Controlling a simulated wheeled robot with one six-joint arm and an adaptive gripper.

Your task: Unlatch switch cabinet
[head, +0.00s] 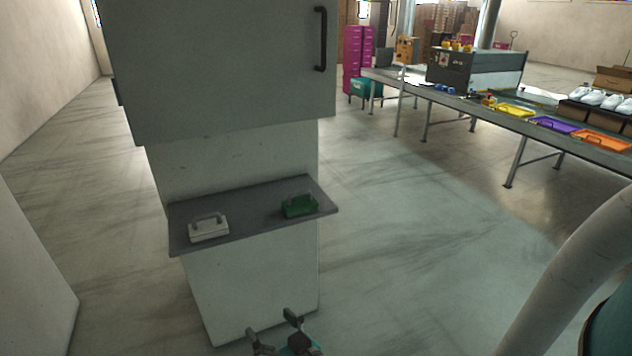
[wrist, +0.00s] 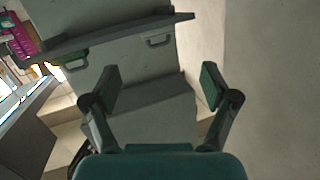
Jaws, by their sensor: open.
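The switch cabinet (head: 215,65) is a grey box on a pale pedestal at upper left in the head view, its top cut off by the frame. A black vertical bar handle (head: 321,40) is on its front near the right edge; the door looks shut. No separate latch can be made out. My gripper (head: 272,327) is at the bottom of the head view, low in front of the pedestal, well below and apart from the handle. In the wrist view my gripper (wrist: 160,86) is open and empty, with the pale cabinet faces beyond its fingers.
A grey shelf (head: 255,216) juts from the pedestal, bearing a white handled block (head: 208,229) and a green handled block (head: 299,207). A long table (head: 480,108) with trays and shoes stands at right. The floor between is clear.

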